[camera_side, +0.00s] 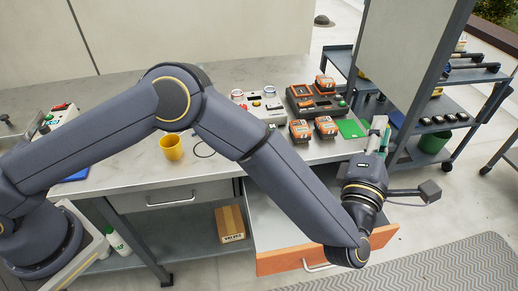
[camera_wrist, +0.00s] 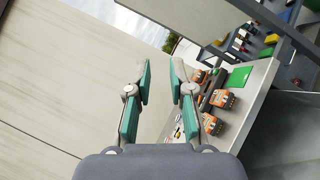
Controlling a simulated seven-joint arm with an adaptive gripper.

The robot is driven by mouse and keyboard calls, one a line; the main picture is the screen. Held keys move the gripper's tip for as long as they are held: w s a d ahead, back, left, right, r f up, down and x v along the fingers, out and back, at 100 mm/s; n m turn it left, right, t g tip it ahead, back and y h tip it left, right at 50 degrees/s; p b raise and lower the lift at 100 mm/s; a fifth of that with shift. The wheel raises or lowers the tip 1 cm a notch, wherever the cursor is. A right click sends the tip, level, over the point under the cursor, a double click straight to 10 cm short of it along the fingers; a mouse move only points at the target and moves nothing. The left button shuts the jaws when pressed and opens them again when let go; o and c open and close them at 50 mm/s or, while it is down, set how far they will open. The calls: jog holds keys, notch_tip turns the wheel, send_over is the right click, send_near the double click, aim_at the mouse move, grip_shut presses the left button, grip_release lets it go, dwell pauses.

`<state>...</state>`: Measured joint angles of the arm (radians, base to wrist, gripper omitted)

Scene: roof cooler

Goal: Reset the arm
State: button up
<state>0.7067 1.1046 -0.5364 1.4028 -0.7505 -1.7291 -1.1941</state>
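My gripper (camera_side: 380,127) is at the right end of the bench in the side view, pointing up, above the open drawer (camera_side: 325,258) with the orange front. In the wrist view my gripper (camera_wrist: 160,78) shows two green-padded fingers held apart with nothing between them. My arm reaches across the front of the bench, bent at the elbow, and hides part of the bench and drawer. The gripper touches nothing that I can see.
The bench (camera_side: 120,165) carries a yellow cup (camera_side: 172,147), a charger (camera_side: 313,100) with orange batteries (camera_side: 325,127) around it, and a green card (camera_side: 351,128). A tool cart (camera_side: 440,110) and grey post stand right of the gripper. A box (camera_side: 230,223) sits on the lower shelf.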

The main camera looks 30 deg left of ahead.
jog(key=w+a+r+m+t+h, duration=0.1)
jog(key=w+a+r+m+h, duration=0.15)
jog(key=a+r, duration=0.7)
jog(key=w+a+r+m+t+h, duration=0.1)
jog(key=w+a+r+m+t, duration=0.15)
jog(key=r, duration=1.35)
jog(key=s+a+r+m+g+h, duration=0.3)
jog(key=s+a+r+m, duration=0.2)
jog(key=a+r+m, duration=0.45)
jog(key=s+a+f+m+g+y, duration=0.1)
jog(key=s+a+f, duration=0.15)
jog(key=a, duration=0.25)
jog(key=s+a+f+m+g, duration=0.1)
jog(key=s+a, duration=0.2)
jog(key=a, duration=0.2)
jog(key=s+a+f+m+g+y, duration=0.1)
jog(key=s+a+f+m+g, duration=0.1)
jog(key=s+f, duration=0.5)
jog(key=s+a+f+m+g+y, duration=0.1)
jog(key=s+a+f+m+g, duration=0.2)
jog(key=s+f+g, duration=0.3)
jog(key=s+a+f+m+g+y, duration=0.1)
jog(key=s+a+f+m+g, duration=0.2)
jog(key=s+f, duration=0.5)
notch_tip(320, 180, down, 5)
jog(key=shift+s+a+g, duration=0.25)
jog(key=shift+a+g, duration=0.45)
jog(key=shift+g, duration=0.35)
